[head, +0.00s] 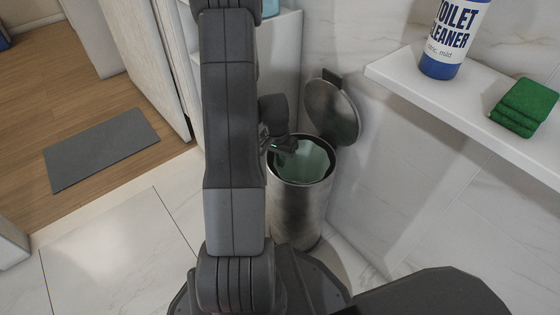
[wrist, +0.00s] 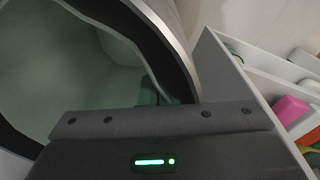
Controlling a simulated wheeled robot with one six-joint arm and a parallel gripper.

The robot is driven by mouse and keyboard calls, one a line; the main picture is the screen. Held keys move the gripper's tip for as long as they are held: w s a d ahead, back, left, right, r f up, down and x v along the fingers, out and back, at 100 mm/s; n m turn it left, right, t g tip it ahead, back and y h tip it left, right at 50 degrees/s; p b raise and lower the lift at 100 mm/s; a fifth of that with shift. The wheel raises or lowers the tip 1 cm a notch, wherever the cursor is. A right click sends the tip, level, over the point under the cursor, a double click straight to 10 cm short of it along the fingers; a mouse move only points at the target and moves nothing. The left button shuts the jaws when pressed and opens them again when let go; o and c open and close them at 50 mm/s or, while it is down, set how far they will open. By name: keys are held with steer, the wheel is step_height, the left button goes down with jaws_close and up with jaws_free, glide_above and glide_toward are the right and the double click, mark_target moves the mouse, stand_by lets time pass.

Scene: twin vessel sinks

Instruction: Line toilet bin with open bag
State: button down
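The toilet bin (head: 300,212) is a brushed metal cylinder on the floor, with its round lid (head: 333,112) swung open against the wall side. A pale green, translucent bag (head: 308,165) lies inside the bin's mouth. The bag (wrist: 90,60) also fills the dark-rimmed opening in the wrist view. My gripper (head: 284,146) is at the left part of the bin's rim, over the opening. The wrist view shows the gripper's dark body across the bottom, but its fingertips are hidden, so I cannot tell whether it grips the bag.
A white shelf (head: 470,115) on the right holds a toilet cleaner bottle (head: 452,38) and folded green cloths (head: 525,106). A white open unit (wrist: 235,80) with a pink item (wrist: 290,109) stands beside the bin. A grey mat (head: 101,150) lies on the wooden floor at left.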

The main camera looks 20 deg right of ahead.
mark_target(280, 169)
steer(key=f, duration=0.1)
steer(key=s+f, duration=0.1)
steer(key=f, duration=0.1)
steer(key=shift+s+a, duration=0.25)
steer(key=shift+a, duration=0.1)
steer(key=c, duration=1.7)
jaws_free()
steer(key=shift+d, duration=0.1)
steer(key=shift+c, duration=0.2)
steer(key=shift+d+r, duration=0.1)
steer(key=shift+r, duration=0.3)
steer(key=shift+o, duration=0.7)
step_height(280, 169, up, 15)
steer(key=w+p, duration=0.1)
steer(key=p, duration=0.5)
steer(key=shift+w+a+p, duration=0.25)
steer(key=shift+a+p, duration=0.05)
steer(key=shift+p, duration=0.05)
steer(key=shift+r, duration=0.5)
steer(key=shift+s+a+f, duration=0.1)
steer(key=shift+a, duration=0.05)
